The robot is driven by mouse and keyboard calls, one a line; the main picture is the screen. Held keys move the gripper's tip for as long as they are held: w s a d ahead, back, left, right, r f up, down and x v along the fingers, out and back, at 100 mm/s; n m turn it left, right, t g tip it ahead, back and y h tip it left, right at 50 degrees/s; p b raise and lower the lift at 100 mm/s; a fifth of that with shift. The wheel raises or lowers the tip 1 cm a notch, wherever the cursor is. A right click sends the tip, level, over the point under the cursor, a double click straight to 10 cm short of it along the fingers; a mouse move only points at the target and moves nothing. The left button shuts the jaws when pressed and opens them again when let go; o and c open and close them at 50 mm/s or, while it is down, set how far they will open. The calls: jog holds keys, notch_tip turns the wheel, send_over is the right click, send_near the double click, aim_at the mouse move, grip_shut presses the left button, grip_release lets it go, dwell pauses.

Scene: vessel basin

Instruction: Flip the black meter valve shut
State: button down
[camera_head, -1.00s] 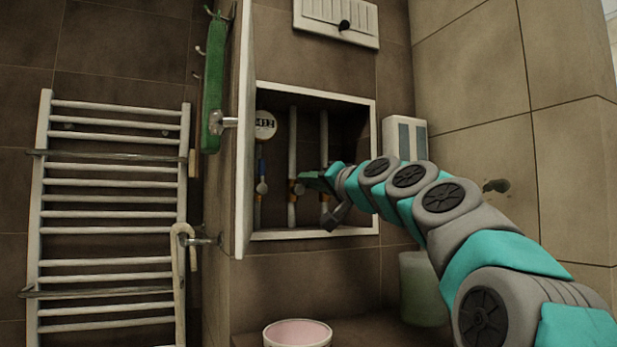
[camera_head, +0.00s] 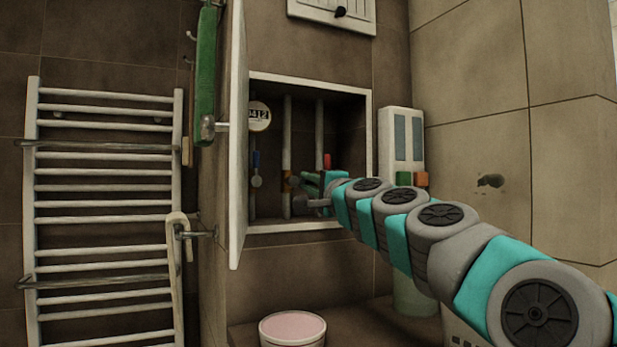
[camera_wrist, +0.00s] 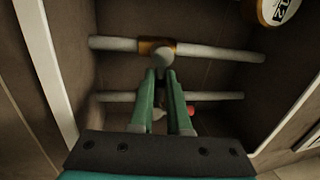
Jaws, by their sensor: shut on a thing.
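My gripper (camera_head: 306,188) is inside the open wall cabinet, at the middle vertical pipe (camera_head: 287,135). In the wrist view my gripper's green fingers (camera_wrist: 162,74) are close together at the brass valve body (camera_wrist: 157,47) on that pipe, just beside its pale round end (camera_wrist: 164,58). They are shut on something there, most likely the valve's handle. The fingers hide it, and no black handle shows clearly. In the head view the brass body (camera_head: 287,180) shows just left of the fingertips. The round white meter (camera_head: 259,115) is on the left pipe.
A blue-handled valve (camera_head: 256,162) is on the left pipe and a red handle (camera_head: 327,161) on the right pipe, close above my gripper. The cabinet door (camera_head: 238,140) stands open at the left. A pink-topped tub (camera_head: 292,328) is below.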

jog(key=shift+f+m, duration=0.15)
jog(key=shift+m, duration=0.15)
dwell(0.4)
jog(key=c, duration=0.9)
grip_release()
jog(key=v, duration=0.7)
jog(key=shift+s+d+b, duration=0.15)
jog(key=shift+s+b, duration=0.2)
jog(key=shift+b, duration=0.05)
jog(key=shift+f, duration=0.1)
